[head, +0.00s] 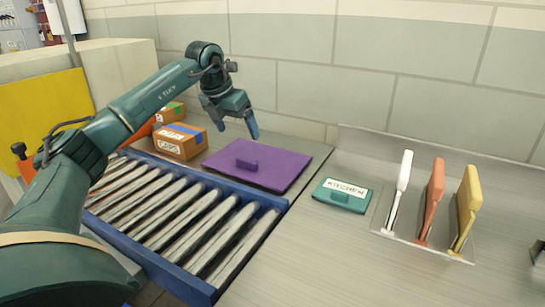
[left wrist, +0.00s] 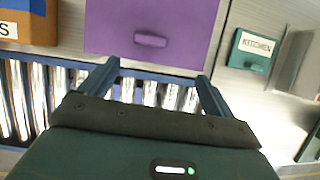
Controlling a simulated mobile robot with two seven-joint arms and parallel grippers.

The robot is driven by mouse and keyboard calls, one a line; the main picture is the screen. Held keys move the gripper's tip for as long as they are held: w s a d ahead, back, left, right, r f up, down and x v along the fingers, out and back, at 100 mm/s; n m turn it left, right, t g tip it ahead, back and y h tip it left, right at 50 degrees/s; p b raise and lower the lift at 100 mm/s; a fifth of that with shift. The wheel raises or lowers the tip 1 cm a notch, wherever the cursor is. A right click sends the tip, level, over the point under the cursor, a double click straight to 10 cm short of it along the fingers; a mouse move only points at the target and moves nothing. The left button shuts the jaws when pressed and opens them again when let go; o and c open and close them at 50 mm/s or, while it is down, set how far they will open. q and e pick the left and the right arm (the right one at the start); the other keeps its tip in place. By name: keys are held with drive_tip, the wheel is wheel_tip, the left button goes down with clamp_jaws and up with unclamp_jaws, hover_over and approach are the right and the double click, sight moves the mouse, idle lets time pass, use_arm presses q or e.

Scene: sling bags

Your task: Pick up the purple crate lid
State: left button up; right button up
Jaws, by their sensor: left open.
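The purple crate lid (head: 262,168) lies flat on the grey counter, just behind the roller conveyor, with a raised purple handle (head: 246,156) on its top. In the left wrist view the lid (left wrist: 190,20) is ahead of the fingers, with its handle (left wrist: 151,39) near the middle. My left gripper (head: 236,126) is open and empty, above the lid and apart from it. Its two fingers also show in the left wrist view (left wrist: 158,86), pointing toward the lid. My right gripper is in neither view.
A blue-framed roller conveyor (head: 180,210) runs in front of the lid. Cardboard boxes (head: 180,141) stand to its left. A green KITCHEN item (head: 342,194) and a rack with white, orange and yellow upright pieces (head: 436,203) are to the right. A tiled wall is behind.

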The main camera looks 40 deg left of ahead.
use_arm(q)
drive_tip(key=a, duration=0.2)
hover_over(245, 160)
drive_tip(key=s, duration=0.2)
drive_tip(key=shift+y, duration=0.3)
drive_tip(key=f, duration=0.6)
drive_tip(key=shift+s, duration=0.2)
drive_tip(key=shift+s+x, duration=0.2)
drive_tip(key=shift+x, duration=2.75)
drive_tip(key=shift+d+f, duration=0.1)
drive_tip(key=shift+c, duration=0.2)
drive_tip(key=c, duration=1.1)
